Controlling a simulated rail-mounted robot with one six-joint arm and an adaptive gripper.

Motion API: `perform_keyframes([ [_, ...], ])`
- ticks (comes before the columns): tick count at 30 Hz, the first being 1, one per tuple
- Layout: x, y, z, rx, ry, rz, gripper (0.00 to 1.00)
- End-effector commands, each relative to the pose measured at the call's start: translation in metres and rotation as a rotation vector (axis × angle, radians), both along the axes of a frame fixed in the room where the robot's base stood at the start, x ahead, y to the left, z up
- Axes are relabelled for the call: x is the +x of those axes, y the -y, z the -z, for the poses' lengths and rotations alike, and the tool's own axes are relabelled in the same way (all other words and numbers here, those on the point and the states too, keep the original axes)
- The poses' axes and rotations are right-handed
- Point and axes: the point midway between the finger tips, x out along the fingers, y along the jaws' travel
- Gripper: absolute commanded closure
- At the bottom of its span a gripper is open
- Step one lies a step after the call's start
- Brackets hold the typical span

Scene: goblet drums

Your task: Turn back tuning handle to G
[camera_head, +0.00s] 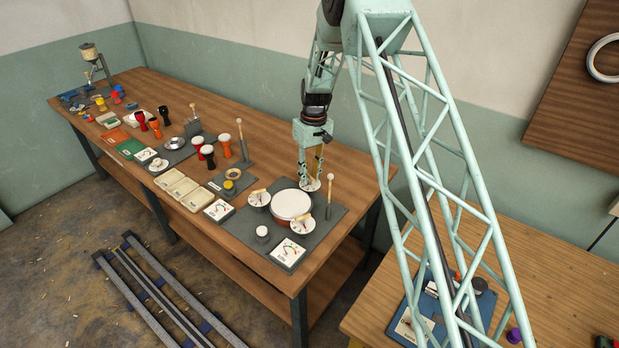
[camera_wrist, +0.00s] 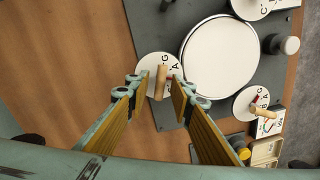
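The tuning dial, a round white disc (camera_wrist: 148,68) with a wooden handle (camera_wrist: 161,82), lies below my gripper in the wrist view, beside the large white drumhead (camera_wrist: 220,57). The letters G and A show on the disc. A small red mark is near the A, partly covered by a finger. My gripper (camera_wrist: 162,98) is open, with one finger on each side of the handle and visible gaps. In the head view my gripper (camera_head: 312,182) points down over this dial at the drum's (camera_head: 291,205) far side, hiding much of it.
Two similar dials, a left one (camera_head: 259,198) and a front one (camera_head: 303,225), stand around the drum on a dark mat (camera_head: 335,213). A gauge card (camera_head: 288,251) lies at the mat's front.

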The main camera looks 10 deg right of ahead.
Motion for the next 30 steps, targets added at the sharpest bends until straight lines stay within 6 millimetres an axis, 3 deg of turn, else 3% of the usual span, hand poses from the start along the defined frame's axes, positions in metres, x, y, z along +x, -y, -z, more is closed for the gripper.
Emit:
perform_keyframes([
  [14,-0.0005,-0.0006,0.0087,0.000,-0.001,0.000,0.79],
  [22,-0.0004,-0.0006,0.0085,0.000,0.000,0.000,1.00],
  [30,-0.0004,-0.0008,0.0086,0.000,-0.001,-0.007,1.00],
])
